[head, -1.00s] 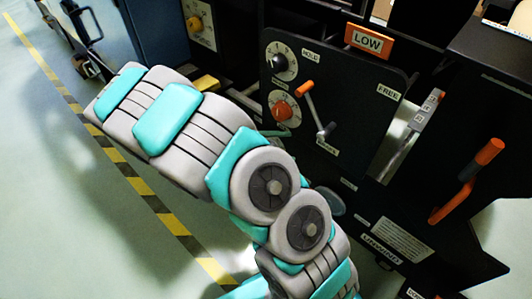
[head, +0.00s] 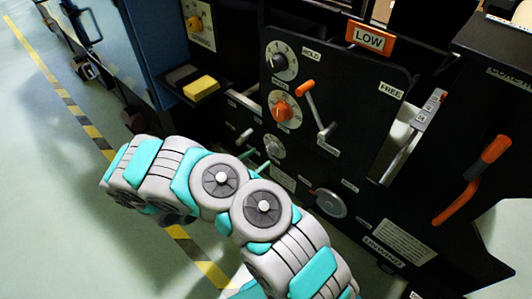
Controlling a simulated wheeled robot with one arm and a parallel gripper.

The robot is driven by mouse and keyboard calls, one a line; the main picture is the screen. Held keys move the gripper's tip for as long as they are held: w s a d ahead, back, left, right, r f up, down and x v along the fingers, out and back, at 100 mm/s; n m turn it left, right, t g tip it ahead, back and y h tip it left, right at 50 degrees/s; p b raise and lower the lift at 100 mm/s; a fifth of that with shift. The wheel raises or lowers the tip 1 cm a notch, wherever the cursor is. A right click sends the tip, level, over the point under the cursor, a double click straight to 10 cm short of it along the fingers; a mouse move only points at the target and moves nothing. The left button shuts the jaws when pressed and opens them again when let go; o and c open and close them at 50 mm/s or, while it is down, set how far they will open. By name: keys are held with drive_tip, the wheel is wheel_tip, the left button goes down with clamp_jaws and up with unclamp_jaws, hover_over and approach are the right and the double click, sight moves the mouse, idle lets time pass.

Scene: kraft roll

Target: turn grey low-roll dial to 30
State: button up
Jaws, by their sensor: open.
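The grey dial (head: 273,147) sits low on the black panel under the LOW sign, below the orange dial. It is small and its reading is too small to make out. My gripper (head: 257,162) shows only as thin teal fingertips behind my arm, just below and left of the grey dial. The fingers are apart, and I see nothing between them. They look close to the dial, but I cannot tell whether they touch it. The rest of my gripper is hidden by my arm.
Above are the orange dial (head: 283,108), a black-knobbed dial (head: 282,62) and an orange-tipped lever (head: 315,105). A yellow block (head: 201,88) lies to the left. An orange handle (head: 474,180) juts out at right. Open floor lies left, beyond the striped line.

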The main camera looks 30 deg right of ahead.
sight(268, 152)
drive_tip(key=shift+x, duration=2.25)
clamp_jaws()
